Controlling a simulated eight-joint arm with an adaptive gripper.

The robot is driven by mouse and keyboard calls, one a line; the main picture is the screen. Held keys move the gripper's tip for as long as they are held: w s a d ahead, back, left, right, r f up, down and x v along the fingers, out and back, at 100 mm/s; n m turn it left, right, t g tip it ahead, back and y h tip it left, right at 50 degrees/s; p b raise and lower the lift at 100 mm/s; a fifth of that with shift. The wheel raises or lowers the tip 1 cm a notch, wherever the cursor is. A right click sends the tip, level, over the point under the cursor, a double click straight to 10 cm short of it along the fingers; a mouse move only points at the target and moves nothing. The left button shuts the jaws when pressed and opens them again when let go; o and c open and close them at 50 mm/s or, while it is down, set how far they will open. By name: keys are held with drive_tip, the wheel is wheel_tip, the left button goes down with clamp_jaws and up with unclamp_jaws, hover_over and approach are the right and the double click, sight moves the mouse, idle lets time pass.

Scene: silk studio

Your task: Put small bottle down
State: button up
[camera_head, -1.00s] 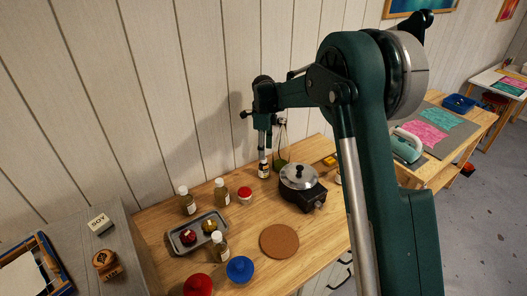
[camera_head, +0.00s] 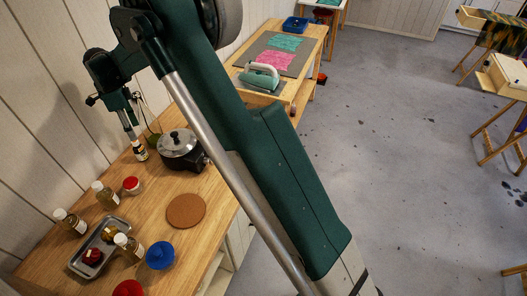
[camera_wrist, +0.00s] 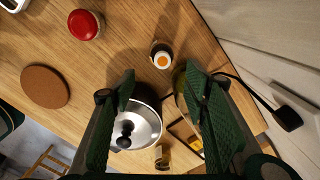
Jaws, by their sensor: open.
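A small bottle (camera_head: 141,153) with a pale label stands upright on the wooden worktop, beside the pot and near the wall. In the wrist view its round top (camera_wrist: 162,56), white with an orange centre, shows just beyond my fingertips. My gripper (camera_head: 132,131) points down over the bottle. In the wrist view my gripper (camera_wrist: 160,70) has its two green fingers spread wide, with nothing held between them. The bottle lies in line with the gap; I cannot tell how far the tips are above it.
A black pot with a steel lid (camera_head: 177,143) stands close on the right; glassware (camera_head: 152,136) is just behind my gripper. A red-lidded jar (camera_head: 132,185), a cork mat (camera_head: 186,210), a metal tray (camera_head: 78,268) and several bottles are nearer.

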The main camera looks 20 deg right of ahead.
drive_tip(key=s+d+r+n+t, duration=0.2)
drive_tip(key=s+d+r+n, duration=0.2)
drive_tip(key=s+d+r, duration=0.7)
drive_tip(key=s+d+r+n+t, duration=0.1)
drive_tip(key=s+d+r+n, duration=0.3)
drive_tip(key=s+d+r, duration=0.65)
drive_tip(key=s+d+f+n+t, duration=0.2)
drive_tip(key=s+d, duration=0.6)
drive_tip(key=s, duration=0.4)
drive_tip(key=s+d+f+n+t, duration=0.2)
drive_tip(key=s+d+f+n, duration=0.2)
drive_tip(key=s, duration=0.9)
drive_tip(key=d+n, duration=0.3)
drive_tip(key=d, duration=0.2)
drive_tip(key=shift+s+d+n, duration=0.15)
drive_tip(key=shift+s+n, duration=0.05)
drive_tip(key=shift+n, duration=0.1)
wheel_tip(320, 180, down, 9)
drive_tip(key=b, duration=0.9)
